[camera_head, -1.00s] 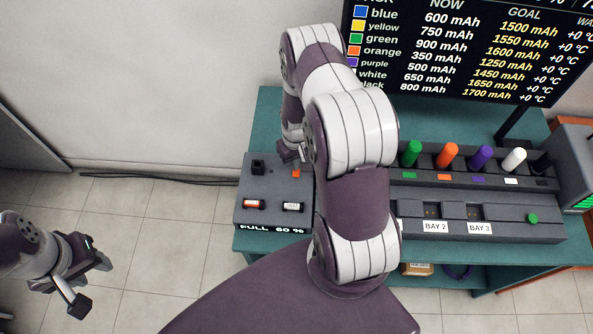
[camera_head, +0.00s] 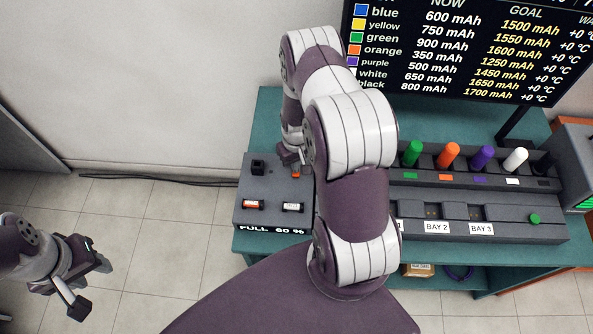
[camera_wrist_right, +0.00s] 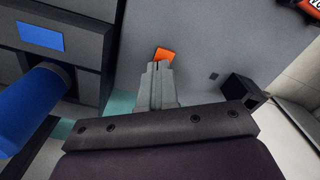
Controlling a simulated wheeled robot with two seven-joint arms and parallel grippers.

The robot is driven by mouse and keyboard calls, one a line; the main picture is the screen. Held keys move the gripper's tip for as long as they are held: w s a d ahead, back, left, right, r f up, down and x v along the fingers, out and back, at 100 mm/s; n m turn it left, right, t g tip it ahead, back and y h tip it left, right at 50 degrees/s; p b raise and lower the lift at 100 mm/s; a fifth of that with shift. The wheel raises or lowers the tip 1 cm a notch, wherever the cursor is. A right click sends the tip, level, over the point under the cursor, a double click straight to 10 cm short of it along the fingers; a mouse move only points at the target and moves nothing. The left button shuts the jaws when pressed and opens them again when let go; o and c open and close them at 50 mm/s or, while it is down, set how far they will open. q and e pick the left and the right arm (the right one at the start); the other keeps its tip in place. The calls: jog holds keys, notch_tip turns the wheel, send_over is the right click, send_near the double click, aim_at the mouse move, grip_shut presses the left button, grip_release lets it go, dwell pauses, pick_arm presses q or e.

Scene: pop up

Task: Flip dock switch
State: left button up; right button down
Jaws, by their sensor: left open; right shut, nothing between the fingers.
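The grey dock panel (camera_head: 245,190) sits at the left end of the teal bench. It has a red-and-white labelled part (camera_head: 254,205) above "FULL" and a white labelled part (camera_head: 292,207) above "60 %". A black box-like part (camera_head: 258,167) and an orange patch (camera_head: 296,175) are farther back. My right gripper (camera_wrist_right: 160,70) is shut and empty, its tips at the orange patch (camera_wrist_right: 164,54) in the wrist view; contact is unclear. The black part (camera_wrist_right: 240,90) is to its right. My left gripper (camera_head: 92,285) is open, away from the bench.
A rack holds green (camera_head: 412,154), orange (camera_head: 447,156), purple (camera_head: 480,158) and white (camera_head: 515,160) cylinders. A blue cylinder (camera_wrist_right: 35,105) is near my right gripper. Bay slots with a green button (camera_head: 535,218) lie in front. A screen (camera_head: 470,50) stands behind. My right arm hides the bench's middle.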

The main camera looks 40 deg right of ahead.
notch_tip(320, 180, up, 7)
jog(key=p, duration=0.5)
dwell(0.3)
jog(key=shift+f, duration=0.1)
